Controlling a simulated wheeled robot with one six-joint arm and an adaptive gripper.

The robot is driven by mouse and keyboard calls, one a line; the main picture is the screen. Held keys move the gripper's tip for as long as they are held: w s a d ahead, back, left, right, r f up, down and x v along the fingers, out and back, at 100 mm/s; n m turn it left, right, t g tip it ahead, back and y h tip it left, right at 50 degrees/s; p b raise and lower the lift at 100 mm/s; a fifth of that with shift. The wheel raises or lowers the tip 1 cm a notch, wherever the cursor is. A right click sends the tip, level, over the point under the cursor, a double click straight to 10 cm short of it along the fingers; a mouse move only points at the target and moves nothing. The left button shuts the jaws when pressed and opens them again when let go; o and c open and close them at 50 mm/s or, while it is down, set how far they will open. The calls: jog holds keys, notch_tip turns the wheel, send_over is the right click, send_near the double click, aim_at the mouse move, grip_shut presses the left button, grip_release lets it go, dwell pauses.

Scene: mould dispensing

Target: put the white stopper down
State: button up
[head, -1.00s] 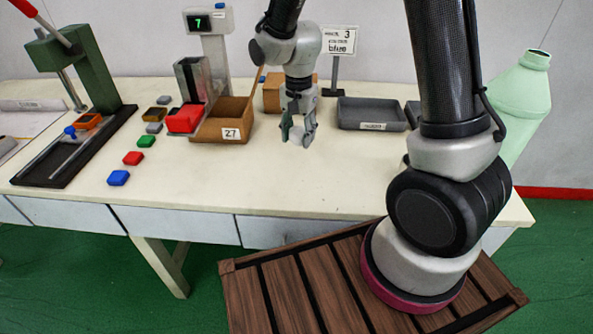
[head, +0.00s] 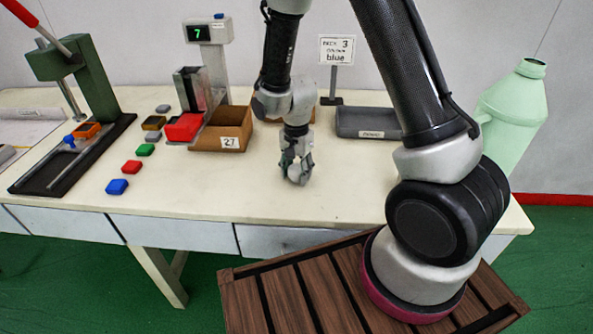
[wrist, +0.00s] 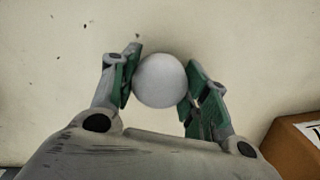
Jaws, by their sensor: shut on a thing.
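The white stopper (wrist: 160,80) shows as a pale round thing between the green-padded fingers of my gripper (wrist: 158,88) in the wrist view. My gripper is shut on it, with a pad at each side. In the head view my gripper (head: 296,170) is low over the middle of the white table (head: 250,195), and the stopper (head: 297,177) shows at its fingertips. I cannot tell whether the stopper touches the table top.
A cardboard box (head: 222,140) marked 27 stands left of my gripper. A grey tray (head: 365,122) and a sign (head: 337,50) reading blue are behind, to the right. Coloured blocks, including a blue one (head: 117,186), lie further left. The table around my gripper is clear.

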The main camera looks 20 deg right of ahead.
jog(key=shift+f, duration=0.1)
jog(key=o, duration=0.9)
jog(key=shift+c, duration=0.2)
notch_tip(320, 180, up, 12)
jog(key=f, duration=0.1)
notch_tip(320, 180, up, 8)
jog(key=n+t, duration=0.1)
jog(key=n, duration=0.1)
send_over(296, 167)
jog(key=s+d, duration=0.3)
jog(key=d, duration=0.1)
jog(key=s+d+r+n+t, duration=0.1)
jog(key=s+d+r+n, duration=0.2)
jog(key=s+d+r, duration=0.2)
jog(key=s+d+r+n+t, duration=0.2)
jog(key=s+d+r+n, duration=0.2)
jog(key=s, duration=0.8)
notch_tip(296, 167, up, 4)
jog(key=shift+s+d+r+n, duration=0.15)
jog(key=shift+d+n, duration=0.15)
jog(key=shift+d, duration=0.7)
